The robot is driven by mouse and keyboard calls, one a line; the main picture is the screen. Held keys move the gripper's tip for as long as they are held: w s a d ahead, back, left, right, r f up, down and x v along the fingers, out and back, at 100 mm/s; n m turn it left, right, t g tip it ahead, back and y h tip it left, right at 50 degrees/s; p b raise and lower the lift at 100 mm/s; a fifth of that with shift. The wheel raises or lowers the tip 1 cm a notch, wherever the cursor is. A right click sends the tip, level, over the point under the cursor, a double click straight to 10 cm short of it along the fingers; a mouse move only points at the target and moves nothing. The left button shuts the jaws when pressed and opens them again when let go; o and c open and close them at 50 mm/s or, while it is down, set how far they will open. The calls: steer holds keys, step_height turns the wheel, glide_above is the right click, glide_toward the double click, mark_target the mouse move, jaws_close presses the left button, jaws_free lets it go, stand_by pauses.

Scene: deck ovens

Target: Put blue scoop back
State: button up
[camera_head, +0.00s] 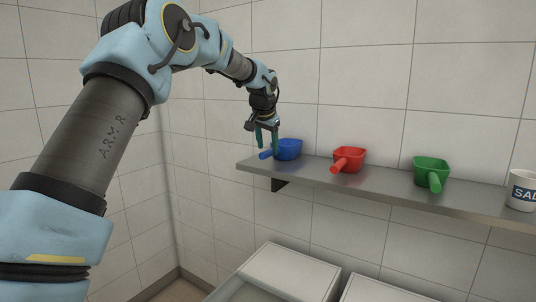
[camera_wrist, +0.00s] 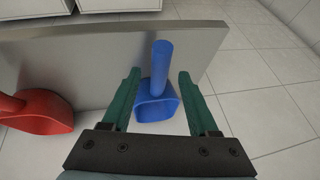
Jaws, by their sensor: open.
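The blue scoop (camera_head: 289,149) sits on the left end of a metal wall shelf (camera_head: 385,188), its handle pointing out over the front edge. My gripper (camera_head: 266,139) is just above and beside the blue scoop's handle, fingers pointing down. In the wrist view, the blue scoop (camera_wrist: 157,103) lies between the two green fingers of my gripper (camera_wrist: 158,80), with a visible gap on each side. My gripper is open and holds nothing.
A red scoop (camera_head: 348,159) is right of the blue one, then a green scoop (camera_head: 431,173) and a white labelled cup (camera_head: 522,190). The red scoop also shows at the left in the wrist view (camera_wrist: 38,112). White bins (camera_head: 290,272) stand below the shelf.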

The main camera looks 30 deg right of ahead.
steer(key=b+v, duration=0.2)
steer(key=v, duration=0.7)
steer(key=s+a+f+n+y, duration=0.1)
steer(key=a+f+n, duration=0.1)
steer(key=a+f, duration=0.5)
steer(key=a+f+n+g, duration=0.1)
steer(key=a+f, duration=0.1)
steer(key=a, duration=0.8)
steer(key=s+a+f+n+y, duration=0.1)
steer(key=a+f+n, duration=0.1)
steer(key=a+f, duration=0.5)
steer(key=s+a+f+n+g, duration=0.1)
steer(key=s+a+f+n, duration=0.2)
steer(key=s+a, duration=0.5)
steer(key=s+a+f+n+g+y, duration=0.1)
steer(key=s+a+f+n, duration=0.2)
steer(key=s+a, duration=0.6)
steer(key=a+f, duration=0.2)
steer(key=a, duration=0.3)
steer(key=shift+f+n, duration=0.15)
steer(key=shift+n, duration=0.15)
